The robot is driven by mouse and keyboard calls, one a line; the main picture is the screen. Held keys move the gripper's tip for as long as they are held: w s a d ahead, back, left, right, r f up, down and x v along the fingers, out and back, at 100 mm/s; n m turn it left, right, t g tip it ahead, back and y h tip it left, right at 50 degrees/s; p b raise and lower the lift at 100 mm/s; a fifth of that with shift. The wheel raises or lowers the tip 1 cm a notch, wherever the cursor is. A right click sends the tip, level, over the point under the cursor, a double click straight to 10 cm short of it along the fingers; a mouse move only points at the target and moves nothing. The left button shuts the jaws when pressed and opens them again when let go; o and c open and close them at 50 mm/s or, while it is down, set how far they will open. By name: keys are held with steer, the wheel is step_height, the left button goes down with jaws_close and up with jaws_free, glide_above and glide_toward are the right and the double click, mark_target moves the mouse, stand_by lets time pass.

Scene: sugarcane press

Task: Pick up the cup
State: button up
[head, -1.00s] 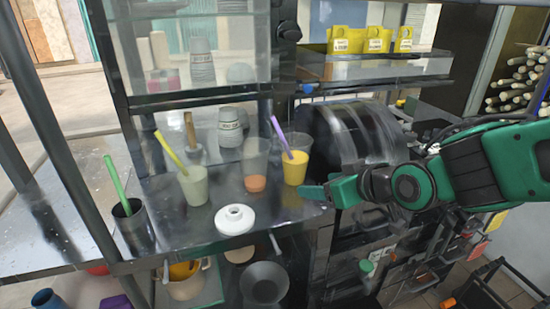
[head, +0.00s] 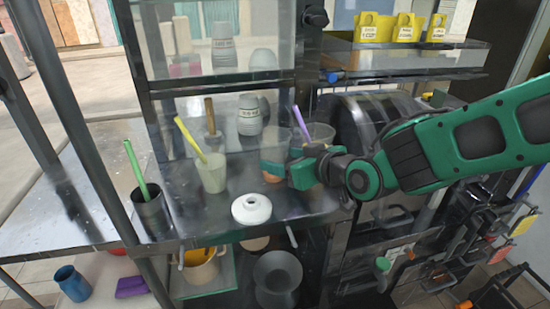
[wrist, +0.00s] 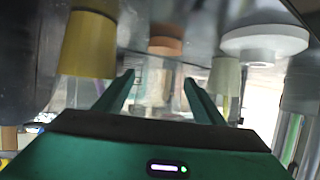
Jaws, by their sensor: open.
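A pale green cup (head: 212,176) with a yellow straw is left of my gripper (head: 273,165). A cup with a purple straw (head: 301,123) is mostly hidden behind my gripper; its yellow body (wrist: 90,45) shows at left in the wrist view. My gripper (wrist: 163,88) is open with nothing held between the fingers. The pale green cup also shows at right in the wrist view (wrist: 224,80).
A white round lid-like piece (head: 251,209) lies at the counter front. A dark cup (head: 153,212) with a green straw stands left. A grey bottle (head: 249,115) and a wooden-handled tool (head: 210,115) stand behind. The dark press drum (head: 375,118) is right.

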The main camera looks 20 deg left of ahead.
steer(key=shift+x, duration=2.3)
steer(key=shift+s+f, duration=0.1)
steer(key=shift+f, duration=0.05)
steer(key=c, duration=0.8)
